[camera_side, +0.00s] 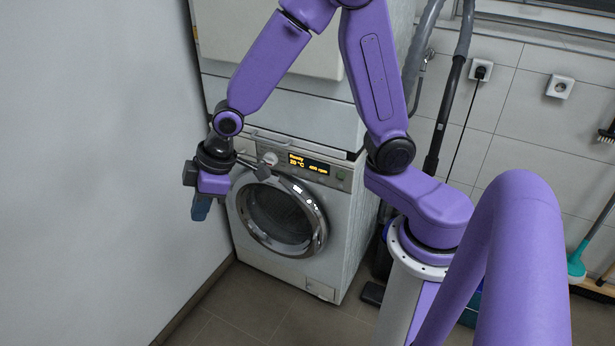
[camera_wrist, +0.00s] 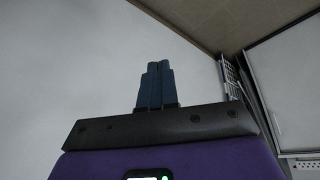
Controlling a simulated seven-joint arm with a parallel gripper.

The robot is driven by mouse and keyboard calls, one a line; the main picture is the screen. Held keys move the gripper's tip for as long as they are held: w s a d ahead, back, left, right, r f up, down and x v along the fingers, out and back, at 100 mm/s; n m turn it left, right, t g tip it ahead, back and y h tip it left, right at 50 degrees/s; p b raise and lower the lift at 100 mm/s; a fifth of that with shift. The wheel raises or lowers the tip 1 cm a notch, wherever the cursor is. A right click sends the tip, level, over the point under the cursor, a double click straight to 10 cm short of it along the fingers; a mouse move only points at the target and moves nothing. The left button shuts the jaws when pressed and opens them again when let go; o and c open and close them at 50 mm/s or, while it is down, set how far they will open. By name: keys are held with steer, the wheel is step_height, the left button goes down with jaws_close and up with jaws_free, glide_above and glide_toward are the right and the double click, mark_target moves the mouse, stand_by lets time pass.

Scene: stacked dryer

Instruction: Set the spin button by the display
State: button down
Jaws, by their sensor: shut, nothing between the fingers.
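The washing machine (camera_side: 338,228) has a dark display (camera_side: 309,164) with amber text on its upper front panel. The text seems to read "Ready", "20 °C" and about "400 rpm", though it is small. A round knob (camera_side: 270,158) sits left of the display. Small controls show around the panel, but I cannot tell which is the spin button. My gripper (camera_side: 199,214) hangs in front and to the left of the machine, pointing down, apart from the panel. In the wrist view its blue fingers (camera_wrist: 157,68) are together and empty. My wrist partly covers the panel's left end.
The round door (camera_side: 282,218) is closed below the panel. A white dryer (camera_side: 290,104) is stacked above. A plain wall (camera_side: 90,170) stands close left of my gripper. Grey hoses (camera_side: 450,90) hang at right. A teal brush (camera_side: 577,264) leans far right.

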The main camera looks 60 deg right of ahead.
mark_target(308, 175)
steer(key=w+d+f+m+t, duration=0.1)
steer(key=w+d+f+t, duration=0.15)
steer(key=w, duration=0.55)
steer(key=w+d+f+m+t, duration=0.15)
steer(key=w+f, duration=0.25)
steer(key=w, duration=0.5)
steer(key=w+d+f+m+t+h, duration=0.1)
steer(key=w+d+f+t+h, duration=0.1)
steer(key=w+d+f, duration=0.3)
steer(key=w+d+f+m+t+h, duration=0.1)
steer(key=d+f+h, duration=0.15)
steer(key=d, duration=0.45)
steer(key=s+d+f+m+t+h, duration=0.1)
steer(key=s+d+f+h, duration=0.15)
steer(key=d, duration=0.35)
steer(key=s+d+f+m+t+h, duration=0.1)
steer(key=s+d+f, duration=0.25)
steer(key=d, duration=0.25)
steer(key=s+d+f+m+h, duration=0.1)
steer(key=s+d+f+h, duration=0.2)
steer(key=s, duration=0.4)
steer(key=s+d+f+m+h, duration=0.1)
steer(key=s+d+f+h, duration=0.2)
steer(key=s, duration=0.5)
steer(key=shift+s+d+f+h, duration=0.2)
steer(key=shift+d+h, duration=0.2)
steer(key=shift+d, duration=0.45)
steer(key=shift+d, duration=4.35)
